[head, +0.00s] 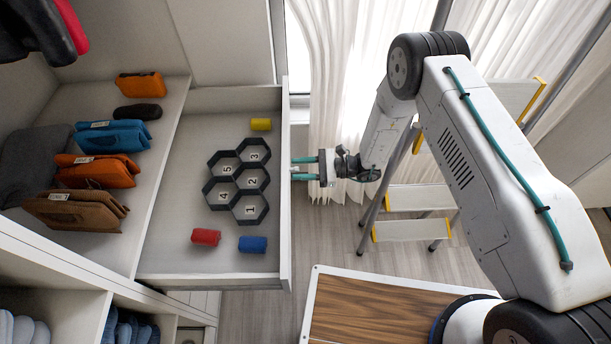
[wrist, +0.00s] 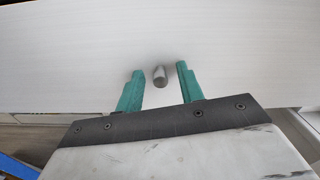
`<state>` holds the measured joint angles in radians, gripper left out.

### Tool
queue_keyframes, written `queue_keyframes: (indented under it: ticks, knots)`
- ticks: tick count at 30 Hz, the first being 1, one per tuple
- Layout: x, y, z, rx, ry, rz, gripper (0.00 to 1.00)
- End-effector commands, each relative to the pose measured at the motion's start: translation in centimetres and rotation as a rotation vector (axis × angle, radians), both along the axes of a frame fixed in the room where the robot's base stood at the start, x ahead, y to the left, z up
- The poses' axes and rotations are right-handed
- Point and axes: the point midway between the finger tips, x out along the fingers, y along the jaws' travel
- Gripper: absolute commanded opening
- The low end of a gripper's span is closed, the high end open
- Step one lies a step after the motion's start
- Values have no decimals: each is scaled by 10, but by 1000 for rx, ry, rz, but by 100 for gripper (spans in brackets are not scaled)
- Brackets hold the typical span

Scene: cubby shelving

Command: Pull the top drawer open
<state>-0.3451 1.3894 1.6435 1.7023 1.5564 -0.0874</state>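The top drawer (head: 170,255) stands pulled out from the shelving in the head view, with its inside showing. Its white front (wrist: 60,60) fills most of the wrist view. A small round grey knob (wrist: 160,76) sticks out from the front. My gripper (wrist: 160,88) is open, with one teal finger on each side of the knob and a gap on both sides. In the head view my gripper (head: 305,168) is at the outer face of the drawer front; the knob is hidden there.
The drawer holds a black hexagonal organizer (head: 238,182) with numbered cells, a yellow cylinder (head: 261,124), a red one (head: 206,237) and a blue one (head: 252,244). Folded pouches (head: 112,136) lie on the shelf behind. A step ladder (head: 415,198) stands right of the drawer.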

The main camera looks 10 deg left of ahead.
Motion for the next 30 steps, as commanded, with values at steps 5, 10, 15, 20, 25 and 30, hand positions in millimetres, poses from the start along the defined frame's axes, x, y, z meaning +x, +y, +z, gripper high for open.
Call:
queue_keyframes:
  ticks: [5, 10, 15, 20, 25, 30]
  knots:
    - [0, 0, 23, 0, -2, 0, 38]
    - [-26, -13, 36, -3, 7, 1, 38]
    - [-64, -32, 40, -1, 6, 0, 38]
    - [-98, -50, 44, -1, 5, 0, 38]
    - [-126, -64, 46, -1, 4, 0, 38]
    - [-140, -71, 48, 0, 1, 0, 38]
